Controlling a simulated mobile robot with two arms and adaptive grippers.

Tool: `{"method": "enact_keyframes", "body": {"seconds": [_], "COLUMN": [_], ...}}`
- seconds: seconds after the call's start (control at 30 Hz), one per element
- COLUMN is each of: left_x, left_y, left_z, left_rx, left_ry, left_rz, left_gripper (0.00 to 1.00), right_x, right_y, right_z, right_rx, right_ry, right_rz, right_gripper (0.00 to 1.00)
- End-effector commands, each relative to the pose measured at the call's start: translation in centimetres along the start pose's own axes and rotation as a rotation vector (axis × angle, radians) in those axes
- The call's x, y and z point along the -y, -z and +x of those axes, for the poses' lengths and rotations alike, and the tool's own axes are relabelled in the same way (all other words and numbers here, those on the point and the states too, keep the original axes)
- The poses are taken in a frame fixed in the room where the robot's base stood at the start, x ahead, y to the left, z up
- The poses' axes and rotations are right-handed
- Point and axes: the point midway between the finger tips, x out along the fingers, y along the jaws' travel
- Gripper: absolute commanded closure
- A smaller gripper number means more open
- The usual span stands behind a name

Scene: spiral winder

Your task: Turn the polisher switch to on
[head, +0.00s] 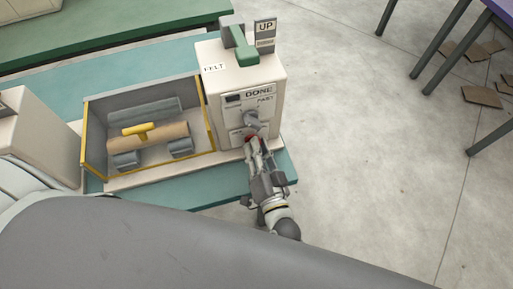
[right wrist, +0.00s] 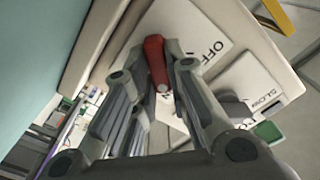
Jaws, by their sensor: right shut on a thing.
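The cream machine (head: 211,80) stands on the teal bench, with a control panel on its front. A red switch lever (right wrist: 155,58) shows in the right wrist view beside a white plate marked OFF (right wrist: 207,53). In the head view only a small red bit of it (head: 247,139) shows, low on the panel; the rest is hidden by my gripper. My right gripper (head: 253,147) is at the panel, and its fingers (right wrist: 161,88) are shut on the red lever. My left gripper is not in view.
Above the switch is a grey knob (head: 251,119). On the machine's top is a green lever (head: 241,45) by an UP sign (head: 265,27). At left is a yellow-edged open bay (head: 97,130) with a tan roll (head: 166,141). Floor at right is mostly clear.

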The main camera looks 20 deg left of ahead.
Motion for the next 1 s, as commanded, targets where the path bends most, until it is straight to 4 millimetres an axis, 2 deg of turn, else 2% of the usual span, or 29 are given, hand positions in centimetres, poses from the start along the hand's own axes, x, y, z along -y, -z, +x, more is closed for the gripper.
{"method": "enact_keyframes", "body": {"seconds": [0.13, 0.17, 0.3, 0.7, 0.87, 1.0], "left_x": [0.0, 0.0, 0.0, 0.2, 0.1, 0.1], "left_y": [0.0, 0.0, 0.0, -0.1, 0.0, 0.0], "left_z": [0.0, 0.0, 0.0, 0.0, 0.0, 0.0], "left_rx": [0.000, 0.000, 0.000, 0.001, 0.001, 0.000], "left_ry": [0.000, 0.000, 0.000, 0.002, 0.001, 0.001], "left_rz": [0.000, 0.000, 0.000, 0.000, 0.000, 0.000], "left_gripper": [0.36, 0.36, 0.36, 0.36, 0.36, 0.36], "right_x": [0.0, 0.0, 0.0, 0.0, 0.0, 0.0], "right_y": [0.0, 0.0, 0.0, -0.1, -0.2, -0.2], "right_z": [0.0, 0.0, 0.0, -0.5, -3.0, -6.2], "right_rx": [0.000, 0.000, 0.000, 0.001, 0.005, 0.006], "right_ry": [-0.001, -0.001, -0.001, -0.001, -0.002, -0.002], "right_rz": [0.008, 0.009, 0.007, 0.003, 0.004, 0.003], "right_gripper": [1.00, 0.83, 0.65, 0.64, 0.64, 0.64]}}
